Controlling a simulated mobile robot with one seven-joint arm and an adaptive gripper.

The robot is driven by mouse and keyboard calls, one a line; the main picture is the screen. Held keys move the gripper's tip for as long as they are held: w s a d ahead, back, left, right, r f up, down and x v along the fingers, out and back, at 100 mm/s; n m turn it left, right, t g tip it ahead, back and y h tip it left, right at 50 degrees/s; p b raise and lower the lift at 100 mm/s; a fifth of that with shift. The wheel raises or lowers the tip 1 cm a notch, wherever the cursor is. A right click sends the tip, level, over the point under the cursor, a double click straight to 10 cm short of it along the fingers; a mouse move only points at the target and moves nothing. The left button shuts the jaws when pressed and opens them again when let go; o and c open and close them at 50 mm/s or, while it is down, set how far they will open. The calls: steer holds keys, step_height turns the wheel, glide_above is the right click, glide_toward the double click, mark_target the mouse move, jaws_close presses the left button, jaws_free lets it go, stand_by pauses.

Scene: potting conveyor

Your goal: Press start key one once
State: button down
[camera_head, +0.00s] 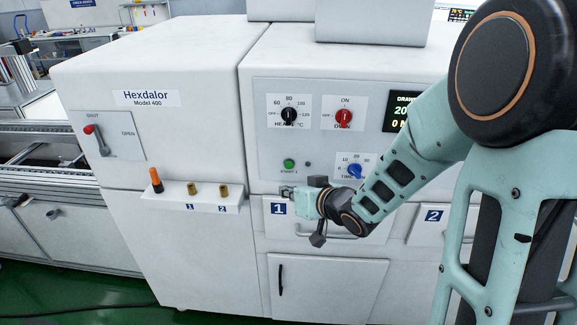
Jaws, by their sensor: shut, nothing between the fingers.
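The start key one is a round green button (289,163) on the white front panel, with a small "START 1" label under it. My gripper (286,192) is just below the button in the picture, close to the panel above the drawer marked 1. Its fingers are small in view and look closed, with nothing held. I cannot tell whether the fingertips touch the panel. The button face is not covered by the gripper.
A small dark lamp (308,164) sits right of the button. A blue timer knob (354,171), a black heat knob (289,116) and a red oven knob (344,116) are nearby. A shelf (174,202) with an orange-handled tool (156,179) juts out at left.

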steer(key=shift+w+d+p, duration=0.15)
steer(key=shift+w+p, duration=0.65)
steer(key=shift+w, duration=2.9)
steer(key=shift+w, duration=0.1)
steer(key=shift+w, duration=0.3)
steer(key=shift+w+p, duration=0.4)
steer(key=shift+w, duration=0.1)
steer(key=shift+s, duration=0.9)
steer(key=shift+s+b, duration=0.75)
steer(key=shift+s, duration=1.8)
steer(key=shift+w, duration=0.1)
